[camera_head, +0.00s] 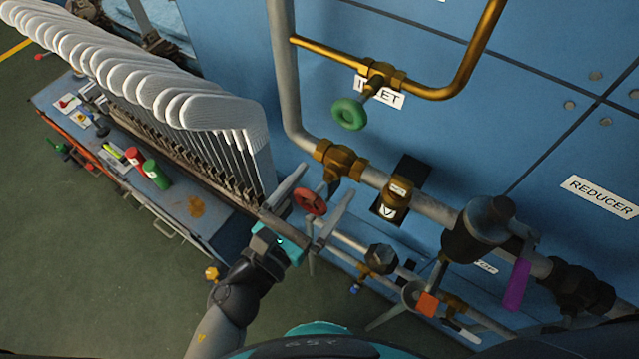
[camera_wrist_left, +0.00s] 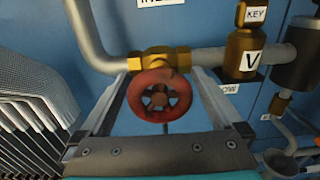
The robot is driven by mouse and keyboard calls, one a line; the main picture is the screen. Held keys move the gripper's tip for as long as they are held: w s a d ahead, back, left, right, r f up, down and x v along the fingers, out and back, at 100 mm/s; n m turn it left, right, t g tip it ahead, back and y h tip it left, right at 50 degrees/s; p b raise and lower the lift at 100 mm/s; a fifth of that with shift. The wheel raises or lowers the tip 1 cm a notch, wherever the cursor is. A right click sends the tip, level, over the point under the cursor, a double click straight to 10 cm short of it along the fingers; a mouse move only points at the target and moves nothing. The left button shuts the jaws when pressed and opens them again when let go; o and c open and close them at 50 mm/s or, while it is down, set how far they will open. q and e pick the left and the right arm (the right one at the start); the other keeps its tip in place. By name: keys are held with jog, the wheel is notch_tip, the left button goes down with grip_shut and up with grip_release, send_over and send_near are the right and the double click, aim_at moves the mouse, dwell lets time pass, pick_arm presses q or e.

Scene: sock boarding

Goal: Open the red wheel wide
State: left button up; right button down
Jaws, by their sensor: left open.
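The red wheel (camera_head: 310,201) is a small spoked handwheel on a brass valve (camera_head: 341,160) in the grey pipe. In the left wrist view the red wheel (camera_wrist_left: 160,95) is face-on, in the middle, below its brass valve body (camera_wrist_left: 160,60). My left gripper (camera_head: 316,205) is open, with one finger on each side of the red wheel. In the left wrist view the fingers of the left gripper (camera_wrist_left: 162,100) flank the rim; I cannot tell if they touch it. My right gripper does not show.
A green handwheel (camera_head: 349,114) sits on the brass inlet pipe above. A row of white sock boards (camera_head: 215,112) stands close left of my left arm. A grey reducer (camera_head: 478,228), a purple lever (camera_head: 517,285) and an orange handle (camera_head: 428,304) are to the right.

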pick_arm(q)
jog(key=shift+c, duration=0.4)
jog(key=c, duration=1.2)
